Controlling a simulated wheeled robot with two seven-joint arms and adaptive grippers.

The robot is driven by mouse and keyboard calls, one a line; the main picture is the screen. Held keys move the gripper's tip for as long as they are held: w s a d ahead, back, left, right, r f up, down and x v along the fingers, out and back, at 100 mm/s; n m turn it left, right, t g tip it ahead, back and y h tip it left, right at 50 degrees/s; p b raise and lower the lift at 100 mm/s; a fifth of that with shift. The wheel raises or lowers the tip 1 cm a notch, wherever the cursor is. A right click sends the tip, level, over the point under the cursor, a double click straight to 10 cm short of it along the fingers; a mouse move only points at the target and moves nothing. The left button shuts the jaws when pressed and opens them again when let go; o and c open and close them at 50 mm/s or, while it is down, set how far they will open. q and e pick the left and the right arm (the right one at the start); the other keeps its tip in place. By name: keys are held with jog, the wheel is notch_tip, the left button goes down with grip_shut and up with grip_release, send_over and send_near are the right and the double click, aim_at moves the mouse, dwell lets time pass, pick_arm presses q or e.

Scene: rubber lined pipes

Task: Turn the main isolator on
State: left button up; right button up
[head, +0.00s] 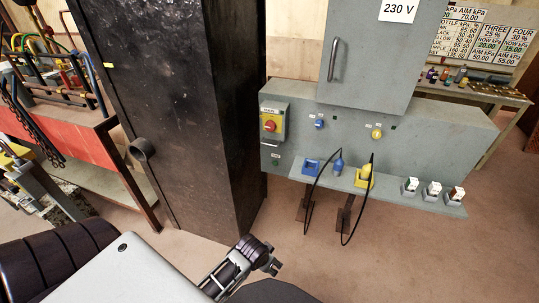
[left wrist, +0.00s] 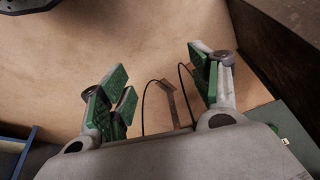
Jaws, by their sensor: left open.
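The main isolator is a red rotary knob on a yellow plate (head: 270,124), on a grey box at the left end of the grey panel in the head view. Its exact knob angle is too small to tell. My left gripper (head: 272,265) is low in the head view, below and apart from the isolator. In the left wrist view my left gripper (left wrist: 162,82) is open, with green finger pads spread and nothing between them. The isolator is not seen in the left wrist view. My right gripper is not in view.
A tall dark metal cabinet (head: 190,110) stands just left of the panel. A shelf (head: 385,188) juts out below the isolator's panel, with blue and yellow plugs and hanging black cables. A grey 230 V cabinet (head: 365,60) is above. Brown floor (head: 400,250) is free in front.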

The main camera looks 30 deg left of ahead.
pick_arm(q)
jog(key=w+a+r+n+t+y+b, duration=0.1)
jog(key=w+a+r+n+t+y, duration=0.1)
jog(key=w+a+r+t, duration=0.4)
jog(key=w+a+r+n+t+y+b, duration=0.2)
jog(key=w+a+r+n+t, duration=0.3)
jog(key=w+a+r, duration=0.9)
jog(key=w+r+t, duration=0.2)
jog(key=w+r, duration=0.2)
jog(key=r, duration=0.4)
jog(key=shift+w+y, duration=0.3)
jog(key=shift+w, duration=0.05)
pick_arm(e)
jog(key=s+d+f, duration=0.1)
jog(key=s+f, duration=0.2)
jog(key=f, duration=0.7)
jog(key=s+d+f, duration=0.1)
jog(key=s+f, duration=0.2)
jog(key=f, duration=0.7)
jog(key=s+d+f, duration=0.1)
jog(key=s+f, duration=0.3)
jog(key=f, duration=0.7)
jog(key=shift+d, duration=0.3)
pick_arm(q)
jog(key=shift+w+r, duration=0.1)
jog(key=shift+w, duration=0.1)
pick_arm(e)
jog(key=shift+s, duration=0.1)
